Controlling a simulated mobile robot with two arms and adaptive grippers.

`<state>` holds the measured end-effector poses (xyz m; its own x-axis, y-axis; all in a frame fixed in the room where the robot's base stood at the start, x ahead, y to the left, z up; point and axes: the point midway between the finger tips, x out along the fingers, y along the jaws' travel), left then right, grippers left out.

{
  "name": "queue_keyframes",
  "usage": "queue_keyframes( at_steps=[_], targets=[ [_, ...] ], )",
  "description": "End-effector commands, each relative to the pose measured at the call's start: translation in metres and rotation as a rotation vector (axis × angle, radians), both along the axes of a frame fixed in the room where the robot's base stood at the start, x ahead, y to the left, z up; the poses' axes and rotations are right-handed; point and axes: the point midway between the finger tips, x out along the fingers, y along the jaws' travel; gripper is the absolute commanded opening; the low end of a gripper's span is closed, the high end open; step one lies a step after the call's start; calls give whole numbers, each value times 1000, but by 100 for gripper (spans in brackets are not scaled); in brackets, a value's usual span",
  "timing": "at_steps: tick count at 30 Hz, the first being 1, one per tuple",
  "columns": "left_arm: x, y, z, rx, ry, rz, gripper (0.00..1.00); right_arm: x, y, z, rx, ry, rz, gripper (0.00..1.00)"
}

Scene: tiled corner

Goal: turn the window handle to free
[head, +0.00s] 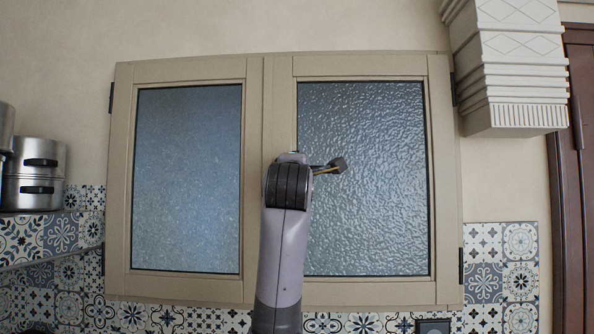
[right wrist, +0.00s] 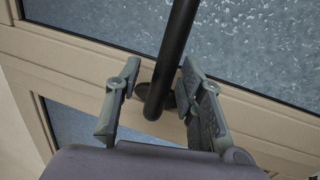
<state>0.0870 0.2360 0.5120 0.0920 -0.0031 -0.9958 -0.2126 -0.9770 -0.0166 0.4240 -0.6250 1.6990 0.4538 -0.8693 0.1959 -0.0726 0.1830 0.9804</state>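The window (head: 452,180) has a beige frame and two frosted panes. Its dark handle (head: 338,165) sticks out to the right over the right pane, roughly level; its base is hidden behind my right arm. In the right wrist view the handle (right wrist: 180,40) is a black bar running from the frame out over the glass. My right gripper (right wrist: 160,70) is open, one finger on each side of the handle near its base end. A gap shows on the left finger's side; contact on the right side is unclear. My left gripper is not in view.
Steel pots (head: 38,165) stand at the far left. A carved pale hood or column (head: 512,70) juts out at the upper right, beside a dark wooden door (head: 578,150). Patterned tiles (head: 500,265) line the wall below.

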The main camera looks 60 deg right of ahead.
Motion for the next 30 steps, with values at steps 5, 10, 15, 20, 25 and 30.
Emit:
queue_keyframes(
  at_steps=[5,10,15,20,25,30],
  targets=[
    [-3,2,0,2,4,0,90,-3,7,-1,-1,0,0,36],
    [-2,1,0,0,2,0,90,-17,33,-7,-3,-3,0,36],
    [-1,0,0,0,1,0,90,-34,66,-14,-4,-2,1,36],
    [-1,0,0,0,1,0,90,-46,90,-19,-2,-3,1,36],
    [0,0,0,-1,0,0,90,-54,102,-23,-1,0,0,36],
    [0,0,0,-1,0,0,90,-55,105,-24,1,0,0,36]
  ],
)
